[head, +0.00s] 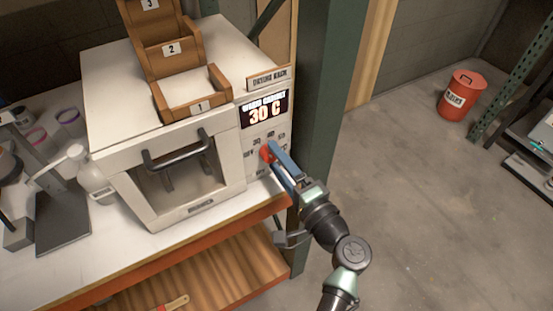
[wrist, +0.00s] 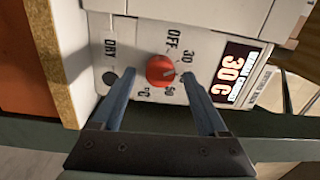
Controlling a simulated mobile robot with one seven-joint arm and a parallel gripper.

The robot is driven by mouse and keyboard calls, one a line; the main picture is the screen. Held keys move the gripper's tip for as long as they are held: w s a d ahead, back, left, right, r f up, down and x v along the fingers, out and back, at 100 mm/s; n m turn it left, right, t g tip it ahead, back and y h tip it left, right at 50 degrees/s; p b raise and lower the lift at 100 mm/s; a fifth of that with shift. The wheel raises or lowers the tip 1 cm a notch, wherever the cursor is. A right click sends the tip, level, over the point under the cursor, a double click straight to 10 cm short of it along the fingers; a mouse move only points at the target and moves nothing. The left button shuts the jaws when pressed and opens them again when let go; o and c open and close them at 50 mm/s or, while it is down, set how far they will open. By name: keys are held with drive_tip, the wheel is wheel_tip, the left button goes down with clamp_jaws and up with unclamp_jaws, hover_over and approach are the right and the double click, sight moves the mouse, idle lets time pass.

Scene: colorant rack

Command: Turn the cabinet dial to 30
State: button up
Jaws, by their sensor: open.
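The red cabinet dial (wrist: 160,71) sits on the white control panel in the wrist view, with the labels OFF, 30 and 50 around it. A pale mark on the dial lies on the side toward the 30, but its exact angle is hard to read. The display (head: 264,110) reads 30 C in the head view, and it also shows in the wrist view (wrist: 236,72). My gripper (head: 272,149) is at the panel. Its two blue fingers are open, one on each side of the dial, with visible gaps. Whether either finger touches the dial cannot be told.
The white drying cabinet (head: 120,185) has a closed glass door with a dark handle (head: 178,152). A wooden stepped rack (head: 185,68) stands on top. Bottles stand left on the bench. A dark green post (head: 322,100) rises close to the right of the panel.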

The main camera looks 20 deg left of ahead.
drive_tip(key=b+v, duration=0.1)
drive_tip(key=v, duration=1.1)
drive_tip(key=shift+d+b, duration=0.15)
drive_tip(key=shift+b, duration=0.2)
drive_tip(key=w+d+r+n+t+h+p, duration=0.1)
drive_tip(key=w+r+n+t+h, duration=0.3)
drive_tip(key=r, duration=0.9)
drive_tip(key=w+d+r+n+t+h+p, duration=0.1)
drive_tip(key=w+r+n+t+h+p, duration=0.3)
drive_tip(key=r, duration=0.8)
drive_tip(key=s+d+r+t+h, duration=0.1)
drive_tip(key=s+r, duration=0.3)
drive_tip(key=r, duration=0.5)
drive_tip(key=s+d+r+t+h, duration=0.1)
drive_tip(key=s+r+t+h, duration=0.2)
drive_tip(key=r, duration=0.7)
drive_tip(key=s+d+r+m+t+h, duration=0.1)
drive_tip(key=s+r+t, duration=0.3)
drive_tip(key=r, duration=0.6)
drive_tip(key=shift+s+d+h, duration=0.2)
drive_tip(key=shift+s+h, duration=0.6)
drive_tip(key=shift+s, duration=0.15)
